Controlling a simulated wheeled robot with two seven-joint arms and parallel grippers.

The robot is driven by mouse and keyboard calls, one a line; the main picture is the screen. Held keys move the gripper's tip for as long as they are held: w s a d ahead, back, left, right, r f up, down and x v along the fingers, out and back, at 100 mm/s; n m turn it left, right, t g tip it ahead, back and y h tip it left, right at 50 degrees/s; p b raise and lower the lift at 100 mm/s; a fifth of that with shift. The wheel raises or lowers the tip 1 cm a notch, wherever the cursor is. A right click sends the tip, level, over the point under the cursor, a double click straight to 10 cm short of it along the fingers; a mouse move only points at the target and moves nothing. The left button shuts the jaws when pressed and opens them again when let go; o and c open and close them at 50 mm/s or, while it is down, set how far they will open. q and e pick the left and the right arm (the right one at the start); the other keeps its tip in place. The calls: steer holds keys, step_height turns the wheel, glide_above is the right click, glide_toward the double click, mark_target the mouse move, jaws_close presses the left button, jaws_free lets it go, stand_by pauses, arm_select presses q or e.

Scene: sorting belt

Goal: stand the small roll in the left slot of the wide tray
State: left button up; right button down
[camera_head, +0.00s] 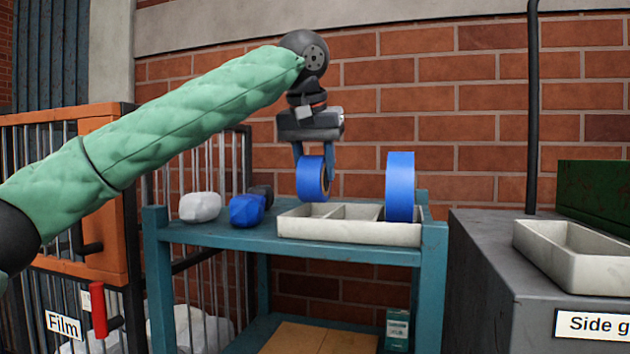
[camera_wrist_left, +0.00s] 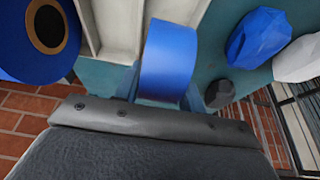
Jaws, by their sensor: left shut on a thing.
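The small blue roll (camera_head: 311,178) is held upright in my left gripper (camera_head: 314,160), whose fingers are shut on it. It also shows between the fingers in the left wrist view (camera_wrist_left: 168,62). The pale wide tray (camera_head: 345,230) sits on a teal shelf. The roll hangs over the tray's left part, its lower edge near the level of the tray's rim. The gap below it is hard to judge. A larger blue roll (camera_head: 400,187) stands in the tray's right part; it also shows at the left of the wrist view (camera_wrist_left: 38,38). My right gripper is out of view.
A white lump (camera_head: 199,206), a blue lump (camera_head: 246,210) and a dark lump (camera_head: 263,193) lie on the shelf (camera_head: 215,235) left of the tray. A second pale tray (camera_head: 570,262) sits on a grey cabinet at the right. A brick wall stands behind.

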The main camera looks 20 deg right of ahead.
mark_target(315, 187)
arm_select(q)
step_height(315, 187, down, 3)
steer(key=shift+w+f+p, duration=0.1)
steer(key=shift+w+p, duration=0.05)
steer(key=shift+p, duration=0.75)
steer(key=shift+s+f, duration=0.25)
steer(key=shift+s, duration=0.1)
steer(key=shift+w+f, duration=0.25)
steer(key=o, duration=1.1)
steer(key=shift+c, duration=0.2)
steer(key=shift+s+r, duration=0.1)
steer(key=shift+s, duration=0.05)
